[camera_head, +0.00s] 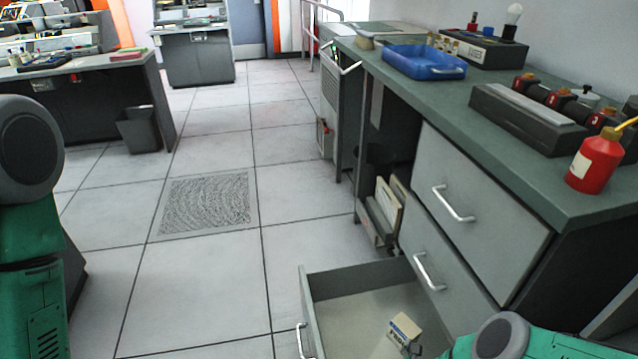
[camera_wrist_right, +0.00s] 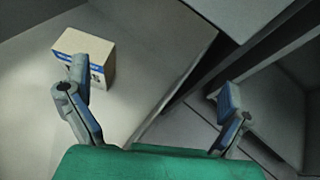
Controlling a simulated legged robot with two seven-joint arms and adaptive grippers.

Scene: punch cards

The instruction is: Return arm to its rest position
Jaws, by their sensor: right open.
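My right arm (camera_head: 510,340) comes in at the bottom right of the head view, over the open bottom drawer (camera_head: 310,312). In the wrist view my right gripper (camera_wrist_right: 152,85) is open, with its two fingers spread wide and nothing between them. A small tan and white box (camera_head: 404,329) with blue print sits inside the drawer. In the wrist view the box (camera_wrist_right: 88,55) shows just behind the left finger, which overlaps it; whether they touch is unclear. My left arm (camera_head: 30,220) stands at the left edge; its gripper is out of view.
The green-topped counter (camera_head: 455,95) holds a blue tray (camera_head: 423,61), a red bottle (camera_head: 595,160) and a dark rack (camera_head: 530,115). Two closed drawers (camera_head: 470,200) lie above the open one. The tiled floor (camera_head: 200,280) to the left is clear; a bin (camera_head: 140,130) stands farther back.

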